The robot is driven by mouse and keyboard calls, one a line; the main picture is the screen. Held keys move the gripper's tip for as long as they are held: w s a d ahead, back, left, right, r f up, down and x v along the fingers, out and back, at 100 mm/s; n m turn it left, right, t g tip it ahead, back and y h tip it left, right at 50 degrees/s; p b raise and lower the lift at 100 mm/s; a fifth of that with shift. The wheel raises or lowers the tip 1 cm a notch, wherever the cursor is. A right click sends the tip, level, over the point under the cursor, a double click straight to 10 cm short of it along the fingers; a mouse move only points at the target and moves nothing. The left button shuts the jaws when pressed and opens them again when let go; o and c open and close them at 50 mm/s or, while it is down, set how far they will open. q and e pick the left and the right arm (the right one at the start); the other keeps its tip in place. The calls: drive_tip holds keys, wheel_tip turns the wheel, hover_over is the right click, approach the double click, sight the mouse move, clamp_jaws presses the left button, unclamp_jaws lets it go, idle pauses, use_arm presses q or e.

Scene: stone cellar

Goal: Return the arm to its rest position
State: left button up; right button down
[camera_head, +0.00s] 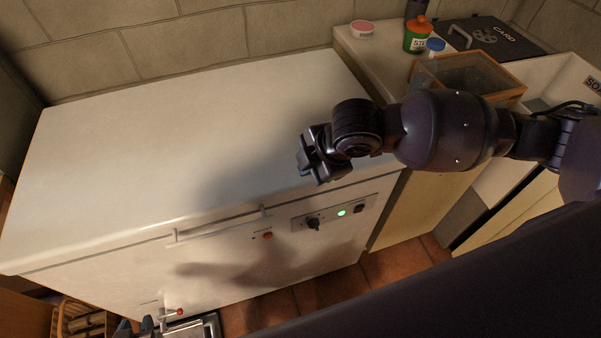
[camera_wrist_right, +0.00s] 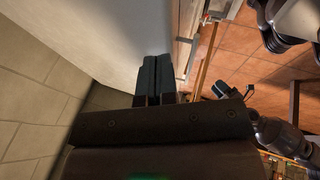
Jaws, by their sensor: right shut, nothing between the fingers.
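My right arm reaches in from the right in the head view, and my right gripper (camera_head: 312,160) is above the front edge of a white chest (camera_head: 150,140). In the right wrist view the two dark fingers of the right gripper (camera_wrist_right: 158,62) lie together, shut with nothing between them. My left gripper (camera_head: 136,328) shows only in part at the bottom left of the head view, low in front of the chest, cut by the frame edge. Whether it is open or shut cannot be made out.
The chest's front has a long handle (camera_head: 220,224), a panel with a green light (camera_head: 341,212) and a red-tipped tap (camera_head: 179,312) above a metal tray (camera_head: 206,326). A counter at the right holds a wooden-framed box (camera_head: 510,97), a green jar (camera_head: 416,40) and a pink-topped tub (camera_head: 362,29). The lid is bare.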

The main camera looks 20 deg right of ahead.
use_arm(q)
drive_tip(key=shift+w+d+r, duration=0.1)
drive_tip(key=shift+w+r, duration=0.3)
drive_tip(key=shift+r, duration=0.15)
use_arm(e)
drive_tip(key=shift+v, duration=1.15)
drive_tip(key=shift+a, duration=0.1)
wheel_tip(320, 180, down, 8)
drive_tip(key=a+m+t+y, duration=0.25)
drive_tip(key=m+t, duration=0.25)
drive_tip(key=m, duration=0.4)
use_arm(q)
drive_tip(key=shift+w, duration=0.1)
use_arm(e)
drive_tip(key=s+d+f+m+t+h, duration=0.2)
drive_tip(key=s+d+f+m+h, duration=0.4)
drive_tip(key=s+d+f+m, duration=0.3)
drive_tip(key=s+d+f, duration=0.3)
drive_tip(key=s+d, duration=0.1)
drive_tip(key=d, duration=0.2)
drive_tip(key=shift+f+m, duration=0.25)
drive_tip(key=shift+m, duration=0.05)
use_arm(q)
drive_tip(key=shift+s, duration=0.3)
use_arm(e)
drive_tip(key=shift+s+d+h, duration=0.1)
drive_tip(key=shift+h, duration=0.15)
